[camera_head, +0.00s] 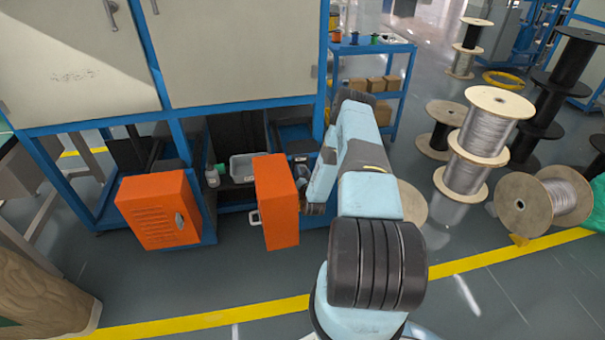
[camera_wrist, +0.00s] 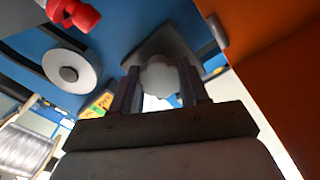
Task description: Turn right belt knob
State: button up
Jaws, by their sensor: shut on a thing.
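In the wrist view, a pale grey rounded knob (camera_wrist: 160,77) sits between the two dark fingers of my gripper (camera_wrist: 158,70). The fingers are shut on its sides. Behind it is a grey plate on a blue panel (camera_wrist: 118,28). I cannot tell how far the knob is turned. In the head view, my arm reaches toward the machine, just right of the open orange door (camera_head: 276,205); the knob and my fingertips are hidden there.
An orange panel (camera_wrist: 270,60) stands close on the right in the wrist view. A red knob (camera_wrist: 75,13) and a white round disc (camera_wrist: 66,72) are at left. A second orange box (camera_head: 158,212) stands at left, and cable spools (camera_head: 485,125) stand on the right.

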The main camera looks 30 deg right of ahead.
jog(key=shift+d+m, duration=0.15)
jog(key=shift+m, duration=0.95)
jog(key=shift+s, duration=0.1)
jog(key=o, duration=0.8)
jog(key=shift+f, duration=0.1)
jog(key=shift+o, duration=1.3)
